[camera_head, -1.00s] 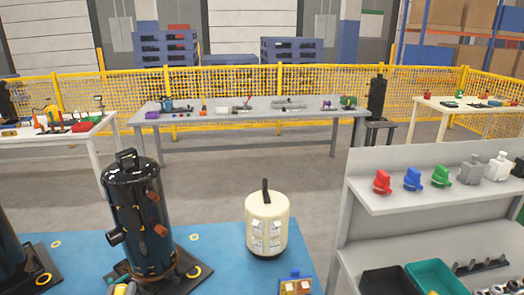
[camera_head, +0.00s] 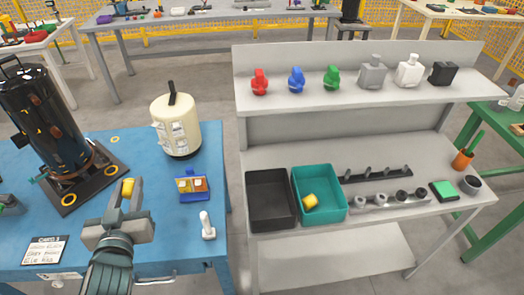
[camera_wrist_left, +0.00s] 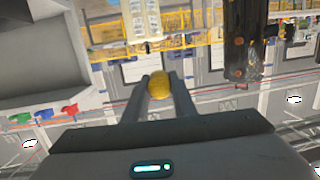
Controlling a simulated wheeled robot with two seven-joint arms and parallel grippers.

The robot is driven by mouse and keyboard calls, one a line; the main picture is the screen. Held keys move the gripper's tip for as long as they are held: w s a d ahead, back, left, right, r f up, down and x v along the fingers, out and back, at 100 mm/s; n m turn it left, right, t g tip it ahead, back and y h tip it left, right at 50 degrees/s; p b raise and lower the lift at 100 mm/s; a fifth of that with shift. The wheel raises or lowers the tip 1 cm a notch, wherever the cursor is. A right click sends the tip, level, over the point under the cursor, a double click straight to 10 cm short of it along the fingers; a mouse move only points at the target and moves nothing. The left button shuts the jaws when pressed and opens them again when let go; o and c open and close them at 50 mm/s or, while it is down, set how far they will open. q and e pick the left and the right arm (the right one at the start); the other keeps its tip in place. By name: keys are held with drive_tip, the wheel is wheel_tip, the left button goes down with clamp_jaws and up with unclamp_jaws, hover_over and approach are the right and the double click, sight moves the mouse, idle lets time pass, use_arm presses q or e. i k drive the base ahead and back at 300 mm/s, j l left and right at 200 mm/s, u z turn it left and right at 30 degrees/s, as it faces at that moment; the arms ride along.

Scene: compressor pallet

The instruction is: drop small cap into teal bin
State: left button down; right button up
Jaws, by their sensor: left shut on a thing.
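My left gripper (camera_head: 126,207) is shut on a small yellow cap (camera_head: 128,187), held above the blue table at its front. In the left wrist view the cap (camera_wrist_left: 159,85) sits between the two fingertips (camera_wrist_left: 160,90). The teal bin (camera_head: 318,192) is on the lower shelf of the grey rack, to the right of my gripper and apart from it. Another yellow piece (camera_head: 311,202) lies in the teal bin. My right gripper is not in view.
A black bin (camera_head: 270,199) stands left of the teal bin. The blue table (camera_head: 185,245) carries a black compressor (camera_head: 42,115), a cream tank (camera_head: 176,125), a small blue holder (camera_head: 192,187) and a white-handled item (camera_head: 207,226). Coloured valves stand on the upper shelf (camera_head: 350,97).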

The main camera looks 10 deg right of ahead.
sight(303, 194)
drive_tip(key=k+l, duration=0.1)
drive_tip(key=l, duration=3.15)
